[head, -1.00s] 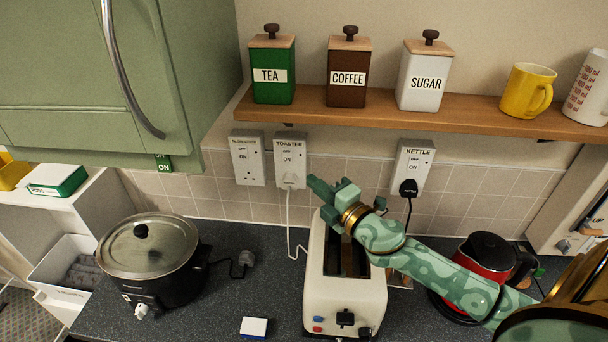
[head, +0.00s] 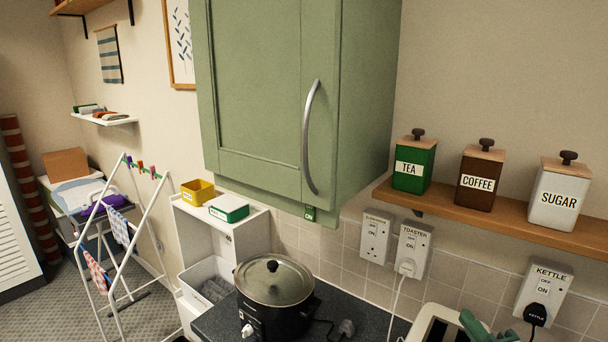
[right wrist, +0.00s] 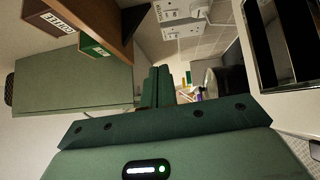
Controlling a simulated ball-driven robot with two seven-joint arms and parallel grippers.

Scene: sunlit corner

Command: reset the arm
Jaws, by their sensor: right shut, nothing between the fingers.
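My right gripper (head: 474,323) shows at the bottom right of the head view, cut off by the lower edge, in front of or over the right part of the cream toaster (head: 432,325). In the right wrist view its two dark green fingers (right wrist: 157,88) lie together, shut with nothing between them. The toaster's slots (right wrist: 290,40) show at the right of that view. The rest of my right arm is out of the head view. My left gripper is in neither view.
A slow cooker (head: 274,290) stands on the dark worktop (head: 372,328). Above are a green cupboard (head: 262,90) and a wooden shelf (head: 505,215) with tea, coffee and sugar canisters. Wall sockets (head: 412,250) sit under the shelf. A drying rack (head: 140,245) stands on the floor at left.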

